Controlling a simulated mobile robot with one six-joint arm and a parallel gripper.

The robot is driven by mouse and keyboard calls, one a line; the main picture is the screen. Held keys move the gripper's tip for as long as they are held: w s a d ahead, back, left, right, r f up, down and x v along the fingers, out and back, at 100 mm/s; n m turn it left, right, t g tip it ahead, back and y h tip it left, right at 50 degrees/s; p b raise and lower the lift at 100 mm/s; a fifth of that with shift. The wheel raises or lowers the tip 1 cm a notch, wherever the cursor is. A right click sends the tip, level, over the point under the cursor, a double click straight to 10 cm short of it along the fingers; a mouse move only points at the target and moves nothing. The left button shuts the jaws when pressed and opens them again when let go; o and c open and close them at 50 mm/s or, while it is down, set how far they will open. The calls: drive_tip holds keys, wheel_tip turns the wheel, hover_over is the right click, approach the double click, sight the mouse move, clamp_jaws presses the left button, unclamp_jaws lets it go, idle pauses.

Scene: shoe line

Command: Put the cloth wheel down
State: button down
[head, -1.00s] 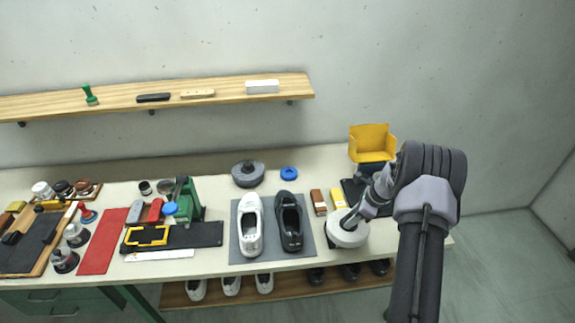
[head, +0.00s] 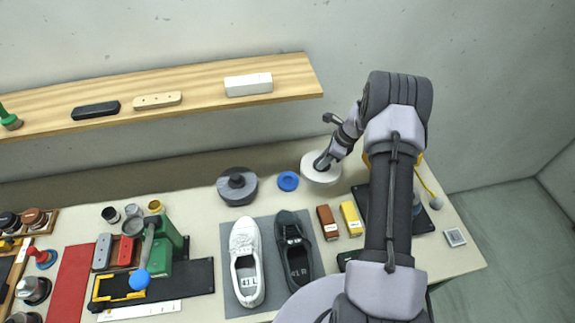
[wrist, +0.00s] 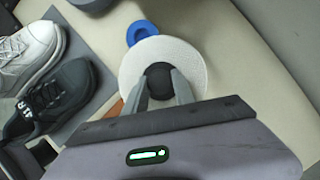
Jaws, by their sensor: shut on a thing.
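The cloth wheel is a white disc (head: 318,168) with a dark hub, near the back of the bench in the head view. My gripper (head: 324,162) is at its hub from above. In the wrist view the white wheel (wrist: 190,62) fills the middle, and my gripper (wrist: 163,84) is shut on its dark hub. Whether the wheel touches the bench top cannot be told. A blue ring (head: 288,181) lies just left of the wheel; in the wrist view its edge is very close to the wheel's rim.
A dark grey wheel (head: 237,186) stands left of the blue ring. A white shoe (head: 246,262) and a black shoe (head: 294,250) lie on a grey mat (head: 268,228) in front. Brown (head: 328,222) and yellow (head: 351,218) blocks lie nearer. A shelf (head: 200,98) runs along the wall behind.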

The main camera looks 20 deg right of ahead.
drive_tip(key=w+a+f, duration=0.2)
drive_tip(key=a, duration=0.3)
drive_tip(key=w+a+f, duration=0.2)
drive_tip(key=w+a, duration=0.1)
drive_tip(key=a, duration=0.2)
drive_tip(key=shift+a+f+p, duration=0.25)
drive_tip(key=shift+a+p, duration=0.05)
drive_tip(key=shift+p, duration=0.1)
drive_tip(key=shift+f+b, duration=0.2)
drive_tip(key=shift+b, duration=0.1)
drive_tip(key=shift+f+b, duration=0.35)
drive_tip(key=shift+b, duration=0.05)
drive_tip(key=shift+f, duration=0.1)
drive_tip(key=c, duration=1)
unclamp_jaws()
drive_tip(key=shift+c, duration=0.2)
